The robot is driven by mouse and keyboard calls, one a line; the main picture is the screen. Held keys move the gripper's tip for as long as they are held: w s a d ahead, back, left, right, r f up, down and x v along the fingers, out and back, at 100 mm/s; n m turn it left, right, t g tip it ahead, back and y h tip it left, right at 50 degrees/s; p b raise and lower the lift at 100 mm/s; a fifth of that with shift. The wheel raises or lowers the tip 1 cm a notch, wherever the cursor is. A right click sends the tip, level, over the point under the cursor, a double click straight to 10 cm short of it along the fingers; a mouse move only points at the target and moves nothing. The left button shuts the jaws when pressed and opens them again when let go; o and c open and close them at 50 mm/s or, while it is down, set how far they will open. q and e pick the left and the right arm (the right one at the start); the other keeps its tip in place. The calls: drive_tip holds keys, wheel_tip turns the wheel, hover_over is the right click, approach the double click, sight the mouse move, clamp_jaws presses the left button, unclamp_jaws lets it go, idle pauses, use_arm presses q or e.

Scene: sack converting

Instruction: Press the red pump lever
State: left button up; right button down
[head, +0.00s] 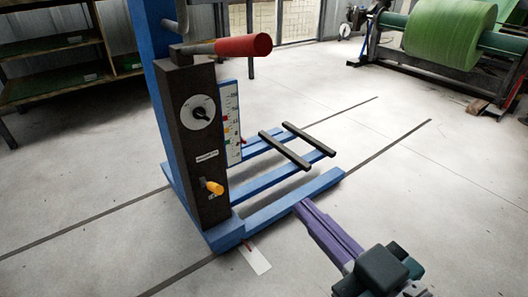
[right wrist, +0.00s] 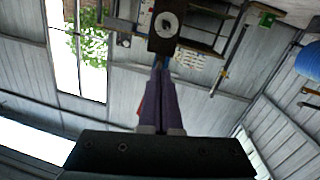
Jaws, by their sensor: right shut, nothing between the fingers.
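The red pump lever (head: 243,46) is a thick red grip on a grey rod, sticking out to the right from the top of a dark control column (head: 193,150) on a blue frame. My right gripper (head: 300,204) has purple fingers, shut and empty. In the head view it appears low, at the front of the blue base, well below the lever and apart from it. In the right wrist view the shut fingers (right wrist: 163,68) point toward the column's dial (right wrist: 166,25). A red sliver shows beside them; I cannot tell what it is. My left gripper is not in view.
The column carries a round dial (head: 199,112), a yellow knob (head: 214,187) and a coloured scale plate (head: 231,120). Two black bars (head: 285,149) lie across the blue base (head: 290,204). A green roll (head: 450,33) stands at the back right. Floor between is clear.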

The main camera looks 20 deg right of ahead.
idle(0.3)
drive_tip(key=shift+r, duration=0.1)
drive_tip(key=w+r+n+t+y+p, duration=0.1)
drive_tip(key=r+y+p, duration=0.1)
drive_tip(key=r, duration=0.8)
drive_tip(key=w+d+r+n+t+y+p, duration=0.1)
drive_tip(key=r+p, duration=0.4)
drive_tip(key=r, duration=0.5)
drive_tip(key=shift+w+d+n+t+y, duration=0.15)
drive_tip(key=shift+w+n+t+y, duration=0.25)
drive_tip(key=shift+y, duration=0.7)
drive_tip(key=shift+w, duration=0.1)
drive_tip(key=shift+w, duration=0.1)
